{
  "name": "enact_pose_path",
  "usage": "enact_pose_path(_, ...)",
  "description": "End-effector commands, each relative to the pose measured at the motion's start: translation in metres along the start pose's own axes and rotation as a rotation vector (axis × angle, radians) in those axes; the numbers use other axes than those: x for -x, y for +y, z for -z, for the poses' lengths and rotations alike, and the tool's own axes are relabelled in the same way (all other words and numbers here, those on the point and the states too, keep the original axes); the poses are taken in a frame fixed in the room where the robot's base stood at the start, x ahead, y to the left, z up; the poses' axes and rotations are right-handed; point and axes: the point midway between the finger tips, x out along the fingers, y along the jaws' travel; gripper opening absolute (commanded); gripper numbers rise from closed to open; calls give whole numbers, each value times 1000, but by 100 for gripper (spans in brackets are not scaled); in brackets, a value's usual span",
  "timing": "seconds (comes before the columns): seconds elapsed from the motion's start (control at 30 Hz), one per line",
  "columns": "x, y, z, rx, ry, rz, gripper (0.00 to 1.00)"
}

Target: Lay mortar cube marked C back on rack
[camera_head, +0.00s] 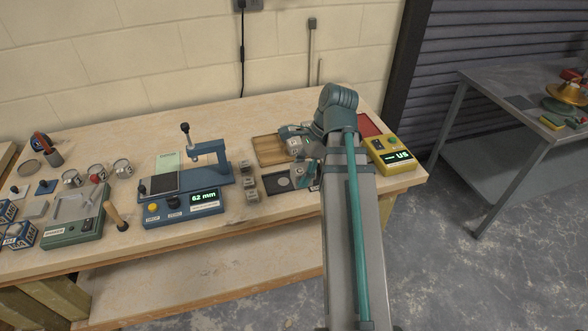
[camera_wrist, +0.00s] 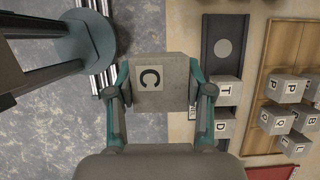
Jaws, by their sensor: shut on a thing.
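The grey mortar cube marked C (camera_wrist: 172,92) is in my gripper (camera_wrist: 160,84), between its two teal fingers in the wrist view. In the head view my arm partly hides the gripper area, and I cannot pick out cube C there. The wooden tray (camera_wrist: 284,45) bears several lettered cubes, P (camera_wrist: 290,88), Q (camera_wrist: 276,121) and L (camera_wrist: 292,143) among them. It also shows in the head view (camera_head: 268,151). I cannot tell for sure whether this tray is the rack.
Cubes T (camera_wrist: 225,90) and D (camera_wrist: 224,123) stand by a dark plate with a grey disc (camera_wrist: 222,28). Several loose cubes (camera_head: 250,182) stand left of it in the head view. A blue gauge (camera_head: 185,205) and a yellow device (camera_head: 392,155) flank the area.

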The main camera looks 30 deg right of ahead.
Motion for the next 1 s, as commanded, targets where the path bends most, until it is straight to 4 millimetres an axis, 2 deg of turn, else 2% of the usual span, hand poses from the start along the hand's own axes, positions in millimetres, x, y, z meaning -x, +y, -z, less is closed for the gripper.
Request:
enact_pose_path(0.1,2,8,-3,6,-1,-3,0)
enact_pose_path(0.17,0,5,-6,15,-3,-12,0)
enact_pose_path(0.27,1,-19,-11,31,-6,-33,0)
enact_pose_path(0.5,-2,-114,-22,50,-8,-53,0)
enact_pose_path(0.6,-4,-149,-26,46,-7,-49,0)
enact_pose_path(0.7,-4,-177,-27,37,-5,-39,0)
enact_pose_path(1.0,-6,-219,-22,1,-1,-2,0)
